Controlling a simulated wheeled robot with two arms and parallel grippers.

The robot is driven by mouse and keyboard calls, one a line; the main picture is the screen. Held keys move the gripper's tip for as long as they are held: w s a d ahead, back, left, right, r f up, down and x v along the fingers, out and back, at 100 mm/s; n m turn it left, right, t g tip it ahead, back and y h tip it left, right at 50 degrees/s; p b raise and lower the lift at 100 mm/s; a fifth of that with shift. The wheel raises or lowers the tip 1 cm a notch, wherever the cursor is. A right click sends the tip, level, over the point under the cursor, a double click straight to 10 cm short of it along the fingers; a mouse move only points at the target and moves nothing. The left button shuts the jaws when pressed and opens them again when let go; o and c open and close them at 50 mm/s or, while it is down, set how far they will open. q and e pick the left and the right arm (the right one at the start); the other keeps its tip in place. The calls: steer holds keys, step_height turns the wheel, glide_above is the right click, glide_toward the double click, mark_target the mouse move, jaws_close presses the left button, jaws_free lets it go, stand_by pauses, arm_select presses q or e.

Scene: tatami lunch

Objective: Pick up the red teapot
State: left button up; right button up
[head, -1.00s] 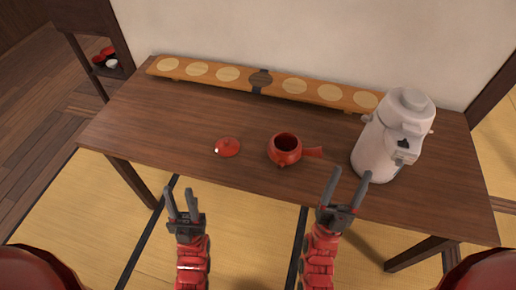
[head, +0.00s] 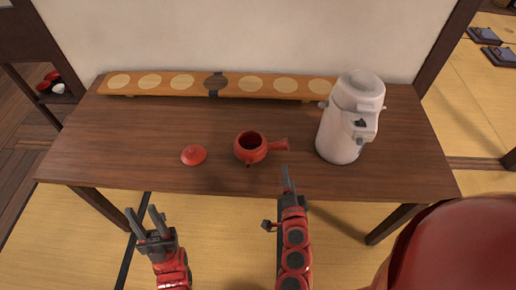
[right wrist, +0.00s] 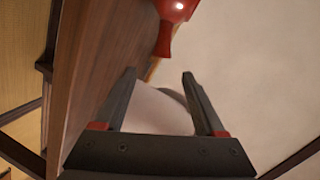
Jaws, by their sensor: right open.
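The red teapot (head: 249,148) stands lidless on the wooden table, its side handle pointing right and its dark opening facing up. Its red lid (head: 193,155) lies on the table to its left. My right gripper (head: 287,178) is near the table's front edge, just below the handle in the head view, and empty. In the right wrist view its two fingers (right wrist: 159,74) are spread, with the teapot (right wrist: 171,20) at the top beyond them, partly cut off. My left gripper (head: 145,220) is open and empty in front of the table.
A white dispenser (head: 345,125) stands on the table (head: 100,150) right of the teapot; part of it shows between the right fingers in the wrist view. A long wooden board with round pale inlays (head: 182,84) lies along the back wall. The table's left part is clear.

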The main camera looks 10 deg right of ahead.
steer(key=shift+a+r+y, duration=0.1)
steer(key=shift+a+y, duration=0.55)
steer(key=shift+y, duration=0.15)
glide_toward(274, 149)
steer(key=x, duration=0.5)
steer(key=shift+w+d+r+p, duration=0.15)
steer(key=shift+d+p, duration=0.1)
steer(key=shift+p, duration=0.15)
steer(key=shift+w+f, duration=0.25)
steer(key=shift+w, duration=0.75)
steer(key=shift+f+p+x, duration=0.15)
steer(key=shift+p+x, duration=0.1)
steer(key=shift+x, duration=0.8)
steer(key=shift+f+p+x, duration=0.1)
steer(key=shift+p+x, duration=0.15)
steer(key=shift+x, duration=0.75)
steer(key=shift+c, duration=0.4)
jaws_close()
